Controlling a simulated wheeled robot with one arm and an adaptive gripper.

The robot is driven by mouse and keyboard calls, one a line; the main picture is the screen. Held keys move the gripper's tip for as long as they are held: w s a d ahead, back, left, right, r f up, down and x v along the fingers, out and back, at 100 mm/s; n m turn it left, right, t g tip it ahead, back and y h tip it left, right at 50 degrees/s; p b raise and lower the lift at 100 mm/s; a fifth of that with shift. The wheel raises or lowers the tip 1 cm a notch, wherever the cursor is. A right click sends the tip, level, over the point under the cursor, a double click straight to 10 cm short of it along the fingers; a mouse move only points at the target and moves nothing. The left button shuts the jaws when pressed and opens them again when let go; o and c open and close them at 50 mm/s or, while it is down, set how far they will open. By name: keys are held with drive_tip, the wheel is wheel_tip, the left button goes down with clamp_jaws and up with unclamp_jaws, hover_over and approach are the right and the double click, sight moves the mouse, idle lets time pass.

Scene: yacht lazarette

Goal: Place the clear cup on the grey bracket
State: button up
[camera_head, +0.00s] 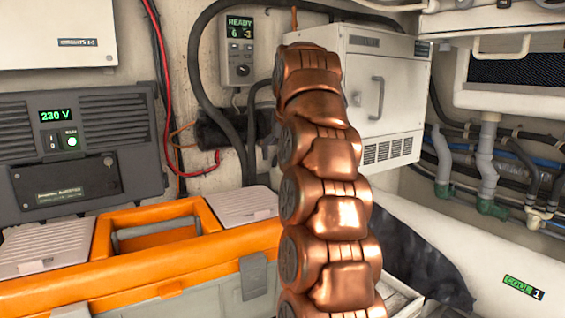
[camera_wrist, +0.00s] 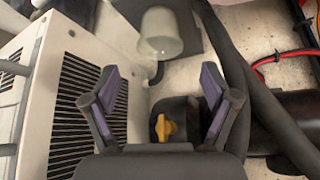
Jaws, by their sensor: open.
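The clear cup (camera_wrist: 161,34) is a frosted, see-through tumbler near the top of the wrist view, its wider rim towards the bottom of that picture. It lies beyond my fingertips and outside their gap. A dark grey plate (camera_wrist: 195,40), possibly the grey bracket, shows behind and beside the cup. I cannot tell whether the two touch. My gripper (camera_wrist: 162,82) is open, with purple-lined fingers apart and nothing held. In the head view my copper-coloured arm hides most of the gripper, and I can make out neither cup nor bracket.
A white vented cabinet (camera_head: 383,95) stands close by; its grille fills the left of the wrist view. A yellow knob (camera_wrist: 166,127) sits on a dark fitting between my fingers. Thick black hose (camera_wrist: 240,65) and red cables (camera_wrist: 285,55) run at the right. An orange toolbox (camera_head: 150,245) stands front left.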

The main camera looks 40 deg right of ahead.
drive_tip(key=shift+v, duration=1.3)
